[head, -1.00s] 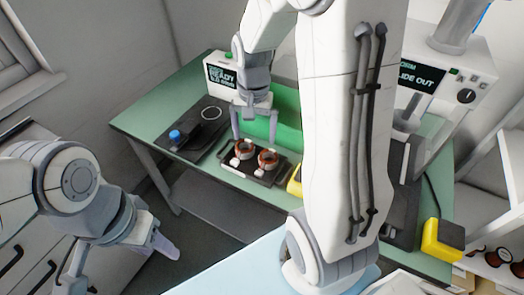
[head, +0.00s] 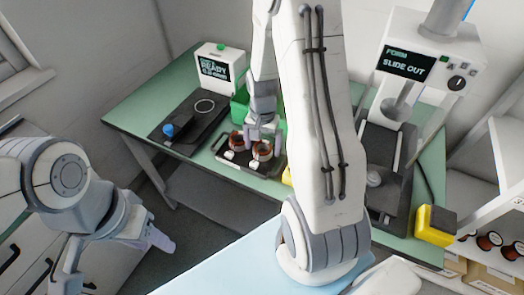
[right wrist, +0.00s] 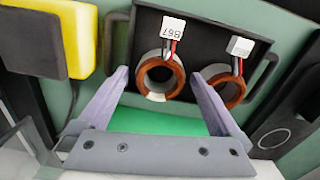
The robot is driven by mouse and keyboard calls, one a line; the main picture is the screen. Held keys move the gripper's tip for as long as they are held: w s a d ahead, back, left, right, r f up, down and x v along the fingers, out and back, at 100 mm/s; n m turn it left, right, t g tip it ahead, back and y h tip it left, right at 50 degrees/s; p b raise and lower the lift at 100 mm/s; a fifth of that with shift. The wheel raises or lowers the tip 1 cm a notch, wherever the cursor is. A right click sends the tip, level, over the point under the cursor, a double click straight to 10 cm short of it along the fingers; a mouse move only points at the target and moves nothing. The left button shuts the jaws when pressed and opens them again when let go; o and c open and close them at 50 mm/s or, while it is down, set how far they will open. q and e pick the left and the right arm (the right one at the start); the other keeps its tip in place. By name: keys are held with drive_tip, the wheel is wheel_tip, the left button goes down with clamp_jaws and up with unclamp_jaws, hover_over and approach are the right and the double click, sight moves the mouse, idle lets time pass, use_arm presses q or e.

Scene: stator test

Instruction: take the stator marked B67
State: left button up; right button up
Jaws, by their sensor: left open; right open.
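The stator marked B67 (right wrist: 178,84) is a copper-coloured ring with a white tag (right wrist: 172,27) on red and dark wires. It lies in a dark tray (right wrist: 198,15); in the head view it appears to be the right-hand ring (head: 262,152). A second stator (right wrist: 238,92) lies beside it, its tag unreadable; it is the left ring (head: 237,141) in the head view. My right gripper (right wrist: 160,76) is open, its fingers appearing either side of the B67 ring; contact cannot be told. In the head view it (head: 263,138) is over the tray. My left gripper (head: 122,258) is open and empty, away from the bench.
The green bench (head: 130,110) also holds a READY display box (head: 215,70), a dark fixture with a blue knob (head: 168,129), and a SLIDE OUT machine (head: 430,62) at the right. A yellow block (right wrist: 35,40) is close to the tray. Shelves with copper parts (head: 488,240) stand far right.

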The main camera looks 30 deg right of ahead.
drive_tip(key=shift+f, duration=0.1)
clamp_jaws()
idle(0.3)
